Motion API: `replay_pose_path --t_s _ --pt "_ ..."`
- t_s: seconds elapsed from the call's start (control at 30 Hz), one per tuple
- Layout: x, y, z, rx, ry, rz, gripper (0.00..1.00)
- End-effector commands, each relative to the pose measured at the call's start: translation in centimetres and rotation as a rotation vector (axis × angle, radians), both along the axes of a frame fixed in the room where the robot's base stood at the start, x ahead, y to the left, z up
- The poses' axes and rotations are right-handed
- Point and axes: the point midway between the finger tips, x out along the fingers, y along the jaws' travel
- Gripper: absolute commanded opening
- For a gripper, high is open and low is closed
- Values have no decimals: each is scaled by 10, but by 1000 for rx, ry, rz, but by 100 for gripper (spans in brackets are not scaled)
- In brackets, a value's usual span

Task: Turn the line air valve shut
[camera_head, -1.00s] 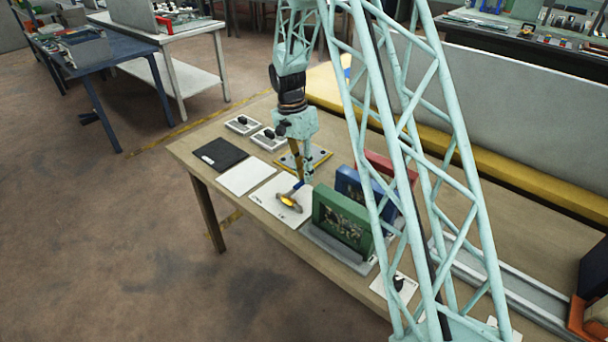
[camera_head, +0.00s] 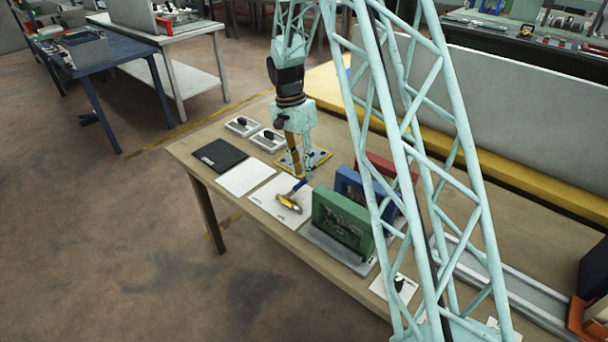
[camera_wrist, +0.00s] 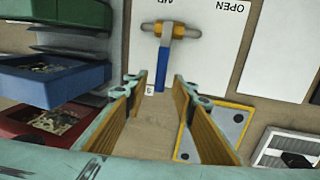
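The line air valve has a brass body (camera_wrist: 185,31) and a blue lever (camera_wrist: 163,65), on a white plate (camera_wrist: 205,65) with "OPEN" lettered along one edge. The lever points toward my gripper, roughly crosswise to the body in the wrist view. In the head view the brass body (camera_head: 289,203) lies on the plate left of the green block. My gripper (camera_wrist: 160,82) is open, with nothing between its fingers; it also shows in the head view (camera_head: 299,170). The lever's end appears between the fingertips, but I cannot tell whether they are at its height.
A yellow-edged plate (camera_head: 318,157) lies beneath my gripper. White and black panels lie to the left. Lattice links of my arm cover part of the table.

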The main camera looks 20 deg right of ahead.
Motion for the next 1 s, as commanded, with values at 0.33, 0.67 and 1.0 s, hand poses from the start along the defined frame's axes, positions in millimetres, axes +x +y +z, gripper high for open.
replay_pose_path --t_s 0.33,0.67,1.0 --pt "9 4 49 0 -1 0 24" --pt "15 8 85 0 0 -1 24" --pt "16 8 95 0 1 -1 24"
